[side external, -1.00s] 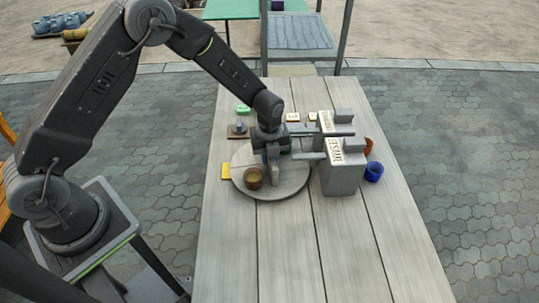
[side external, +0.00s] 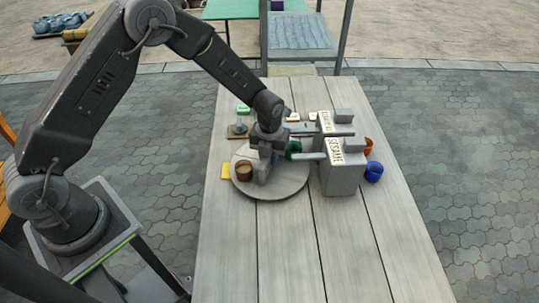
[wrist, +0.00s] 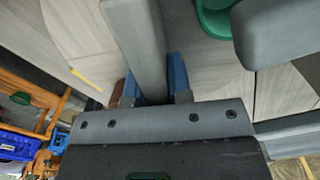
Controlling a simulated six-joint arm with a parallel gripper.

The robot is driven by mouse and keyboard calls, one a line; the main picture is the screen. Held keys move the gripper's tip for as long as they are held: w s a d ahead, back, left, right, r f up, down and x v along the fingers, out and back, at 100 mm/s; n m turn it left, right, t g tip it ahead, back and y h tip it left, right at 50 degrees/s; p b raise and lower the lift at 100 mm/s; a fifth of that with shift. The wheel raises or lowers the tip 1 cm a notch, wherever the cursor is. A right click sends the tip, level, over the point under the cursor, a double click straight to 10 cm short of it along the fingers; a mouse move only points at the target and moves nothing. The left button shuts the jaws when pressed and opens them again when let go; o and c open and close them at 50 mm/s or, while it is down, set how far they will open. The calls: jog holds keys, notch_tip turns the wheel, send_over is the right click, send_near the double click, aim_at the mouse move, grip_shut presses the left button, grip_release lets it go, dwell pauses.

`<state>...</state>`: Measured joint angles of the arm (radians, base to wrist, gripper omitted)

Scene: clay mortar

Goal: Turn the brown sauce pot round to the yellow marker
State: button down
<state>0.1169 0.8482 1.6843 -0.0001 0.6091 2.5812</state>
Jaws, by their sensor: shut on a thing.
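The brown sauce pot (side external: 244,171) stands upright on the left part of the round grey turntable (side external: 290,187). The yellow marker (side external: 226,171) lies on the table at the turntable's left edge, close beside the pot. My gripper (side external: 267,158) is over the turntable, shut on a grey upright bar (side external: 262,174). In the wrist view the bar (wrist: 138,35) runs between my blue fingers. A brown sliver of the pot (wrist: 128,90) and the yellow marker (wrist: 86,79) show left of it. A green pot (side external: 293,148) is on the turntable's far right side, partly hidden.
Grey blocks with lettered tops (side external: 343,172) stand at the turntable's right, with bars reaching over it. A blue pot (side external: 374,171) and an orange pot (side external: 368,146) stand beyond them. Small coloured tiles lie behind. The table's near part is clear.

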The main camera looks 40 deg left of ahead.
jog(key=shift+m, duration=2)
jog(key=shift+d+m, duration=0.1)
jog(key=shift+m, duration=0.4)
jog(key=c, duration=1)
grip_release()
jog(key=shift+c, duration=0.2)
notch_tip(320, 180, up, 14)
